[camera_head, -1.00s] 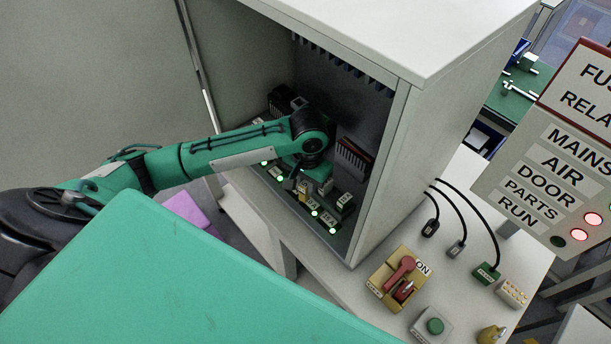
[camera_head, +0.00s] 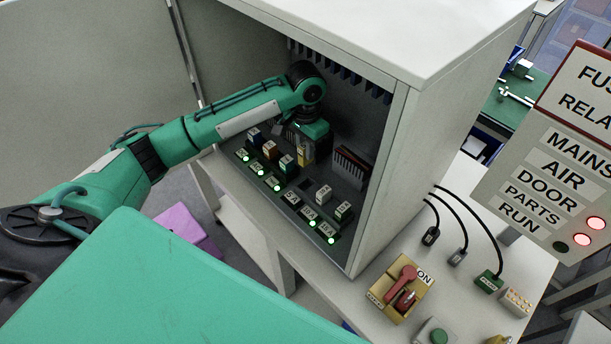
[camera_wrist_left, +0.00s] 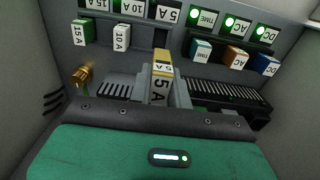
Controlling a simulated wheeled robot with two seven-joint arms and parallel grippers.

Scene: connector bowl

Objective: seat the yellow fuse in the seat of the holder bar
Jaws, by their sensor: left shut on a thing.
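The yellow fuse (camera_head: 303,155), marked 5 A, is in the jaws of my left gripper (camera_head: 302,148) inside the cabinet. In the left wrist view the fuse (camera_wrist_left: 161,66) stands upright between the grey fingers (camera_wrist_left: 160,85), which are shut on it. The holder bar (camera_head: 309,213) carries 15 A, 10 A and 5 A labels. A green 15 A fuse (camera_head: 344,210) and a white 10 A fuse (camera_head: 323,193) stand by their labels. The dark spot (camera_head: 305,184) behind the 5 A label looks empty. The fuse is apart from it, farther back. My right gripper is out of view.
Relays marked TIME (camera_wrist_left: 200,49), AC (camera_wrist_left: 236,57) and DC (camera_wrist_left: 266,65) stand in a row beside the fuses.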

